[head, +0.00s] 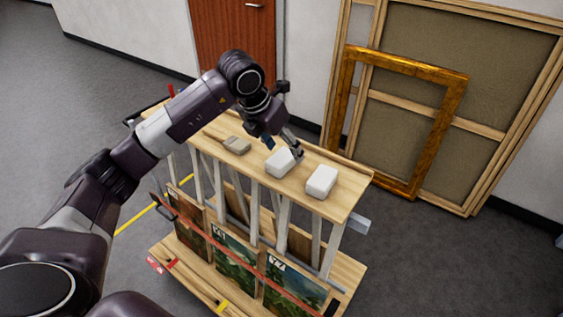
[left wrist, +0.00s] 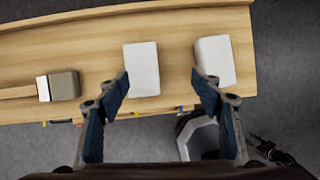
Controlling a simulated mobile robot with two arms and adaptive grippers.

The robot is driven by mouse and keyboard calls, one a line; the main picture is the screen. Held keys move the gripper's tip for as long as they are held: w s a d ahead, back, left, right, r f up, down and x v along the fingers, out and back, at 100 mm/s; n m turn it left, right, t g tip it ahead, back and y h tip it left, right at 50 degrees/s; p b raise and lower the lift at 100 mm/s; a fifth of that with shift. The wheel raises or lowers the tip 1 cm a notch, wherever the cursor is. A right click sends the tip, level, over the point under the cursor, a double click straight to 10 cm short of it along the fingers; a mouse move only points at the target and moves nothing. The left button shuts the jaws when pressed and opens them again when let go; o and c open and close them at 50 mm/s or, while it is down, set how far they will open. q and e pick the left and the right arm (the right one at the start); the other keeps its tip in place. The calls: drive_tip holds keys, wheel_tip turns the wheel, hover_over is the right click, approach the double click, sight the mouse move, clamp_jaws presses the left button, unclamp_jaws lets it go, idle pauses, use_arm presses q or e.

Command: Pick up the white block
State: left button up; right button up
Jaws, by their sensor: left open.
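Two white blocks lie on the wooden top of a cart. The left white block (head: 279,164) is just in front of my left gripper (head: 284,145) in the head view. The right white block (head: 321,181) lies farther along the top. In the left wrist view the left block (left wrist: 142,68) shows beside the left fingertip, inside the gap between the open fingers (left wrist: 160,85). The right block (left wrist: 215,60) is partly covered by the right finger. The gripper is empty; its height above the blocks is hard to tell. My right gripper is not in view.
A brush (head: 237,146) lies left of the blocks on the cart top (head: 345,201), which has a raised back edge. Framed pictures (head: 232,252) stand in the slatted rack below. A gilt frame (head: 440,130) leans on a large canvas back against the wall.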

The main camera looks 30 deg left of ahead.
sight(281, 157)
use_arm(q)
drive_tip(key=shift+a+r+y, duration=0.15)
drive_tip(key=shift+a+y, duration=0.25)
drive_tip(key=shift+a, duration=0.65)
drive_tip(key=shift+a+f, duration=0.2)
drive_tip(key=shift+f, duration=0.05)
drive_tip(key=p+x, duration=0.4)
drive_tip(key=x, duration=0.2)
drive_tip(key=shift+w, duration=0.2)
drive_tip(key=shift+w+f, duration=0.15)
drive_tip(key=shift+f, duration=0.35)
drive_tip(key=c, duration=1.1)
